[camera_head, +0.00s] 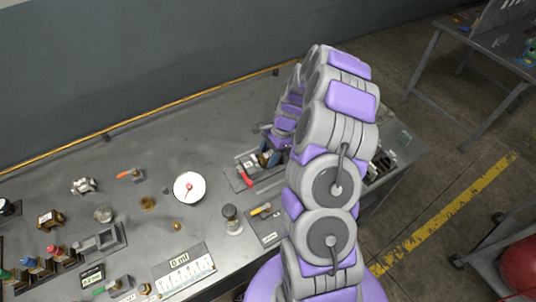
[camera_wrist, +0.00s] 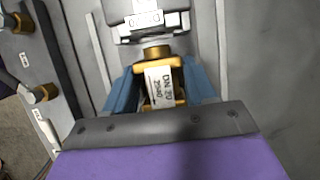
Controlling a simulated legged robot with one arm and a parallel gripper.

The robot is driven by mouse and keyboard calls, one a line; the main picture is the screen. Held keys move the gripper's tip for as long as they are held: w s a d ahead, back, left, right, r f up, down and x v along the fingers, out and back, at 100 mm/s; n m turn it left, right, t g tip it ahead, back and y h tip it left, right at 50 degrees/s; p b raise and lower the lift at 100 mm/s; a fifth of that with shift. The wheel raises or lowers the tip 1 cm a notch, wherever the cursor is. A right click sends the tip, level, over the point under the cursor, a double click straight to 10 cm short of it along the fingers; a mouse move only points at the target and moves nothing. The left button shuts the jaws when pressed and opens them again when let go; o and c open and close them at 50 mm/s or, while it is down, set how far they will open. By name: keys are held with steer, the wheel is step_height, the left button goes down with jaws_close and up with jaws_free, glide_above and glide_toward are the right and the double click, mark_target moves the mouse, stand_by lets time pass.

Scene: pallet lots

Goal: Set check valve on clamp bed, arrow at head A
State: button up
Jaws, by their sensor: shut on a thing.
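The check valve (camera_wrist: 157,66) is a brass body with a white label reading DN 20 PN40. It sits between the blue fingers of my gripper (camera_wrist: 161,86), which is shut on it. Its round brass end faces a grey clamp block (camera_wrist: 152,25) at the top of the wrist view. I cannot tell whether the valve touches the bed beneath, and no arrow can be made out. In the head view my gripper (camera_head: 270,156) is over the clamp bed (camera_head: 243,160), beside a red handle (camera_head: 245,178). My arm hides part of that area.
A white dial (camera_head: 189,188), a yellow-handled fixture (camera_head: 263,210) and a glass jar (camera_head: 231,220) stand left of my arm. Brass fittings on a dark panel (camera_wrist: 60,70) flank the bed.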

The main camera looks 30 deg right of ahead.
steer(key=o, duration=1.5)
steer(key=shift+d+r, duration=0.2)
steer(key=shift+r, duration=0.25)
steer(key=p+v, duration=0.3)
steer(key=v, duration=0.8)
steer(key=s+a+r+n+g+h, duration=0.1)
steer(key=s+a+r+n, duration=0.6)
steer(key=a+r, duration=0.5)
steer(key=s+a+r+n+h, duration=0.1)
steer(key=s+a+n, duration=0.1)
steer(key=s, duration=0.6)
steer(key=s+a+r+n+h, duration=0.1)
steer(key=s+a+n, duration=0.1)
steer(key=s+n, duration=0.3)
steer(key=s+a+r+n+h, duration=0.1)
steer(key=s+a+n, duration=0.2)
steer(key=s, duration=0.9)
steer(key=shift+s+r+n+g+h+b, duration=0.25)
steer(key=shift+r+n+g+h+b, duration=0.05)
